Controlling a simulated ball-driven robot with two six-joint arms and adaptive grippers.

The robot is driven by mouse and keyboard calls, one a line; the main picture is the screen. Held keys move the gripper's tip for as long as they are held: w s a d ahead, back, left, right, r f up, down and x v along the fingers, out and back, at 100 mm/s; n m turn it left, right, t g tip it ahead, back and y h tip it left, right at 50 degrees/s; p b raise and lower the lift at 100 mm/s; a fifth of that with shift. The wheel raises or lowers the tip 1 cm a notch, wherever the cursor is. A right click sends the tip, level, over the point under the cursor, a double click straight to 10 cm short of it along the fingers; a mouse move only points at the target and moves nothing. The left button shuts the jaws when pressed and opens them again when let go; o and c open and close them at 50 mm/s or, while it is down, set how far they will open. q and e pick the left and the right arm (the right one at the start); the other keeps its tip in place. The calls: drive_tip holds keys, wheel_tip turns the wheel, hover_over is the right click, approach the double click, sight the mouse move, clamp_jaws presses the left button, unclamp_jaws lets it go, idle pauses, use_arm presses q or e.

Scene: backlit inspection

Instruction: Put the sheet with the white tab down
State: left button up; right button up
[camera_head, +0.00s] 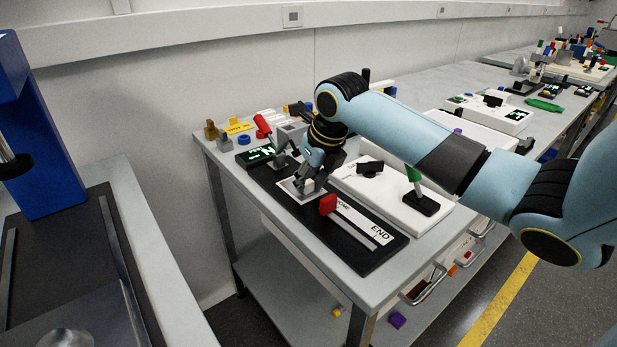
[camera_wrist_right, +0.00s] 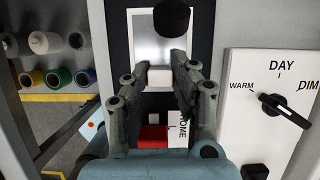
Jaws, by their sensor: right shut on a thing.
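My right gripper (camera_head: 305,187) reaches down over the black board on the bench, at a pale square panel (camera_head: 290,190). In the right wrist view its fingers (camera_wrist_right: 165,78) are closed in on a small white tab (camera_wrist_right: 160,77) at the near edge of a grey sheet (camera_wrist_right: 155,48). The sheet appears to lie over the bright-edged panel (camera_wrist_right: 129,40), but I cannot tell whether it touches it. A black round knob (camera_wrist_right: 172,15) hides part of its far edge. My left gripper is not in view.
A red slider handle (camera_head: 328,204) stands near my right gripper, on a rail with an END label (camera_head: 379,233). A white box (camera_head: 435,217) with a black dial (camera_head: 370,168) and a green lever (camera_head: 413,174) stands close beside. Small coloured parts crowd the back corner.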

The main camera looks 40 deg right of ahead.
drive_tip(key=shift+s+r, duration=0.1)
drive_tip(key=o, duration=0.5)
drive_tip(key=shift+f, duration=0.2)
drive_tip(key=o, duration=0.4)
drive_tip(key=shift+r, duration=0.1)
drive_tip(key=shift+r, duration=0.2)
drive_tip(key=v, duration=1.1)
drive_tip(key=shift+s+r, duration=0.15)
drive_tip(key=shift+r, duration=0.2)
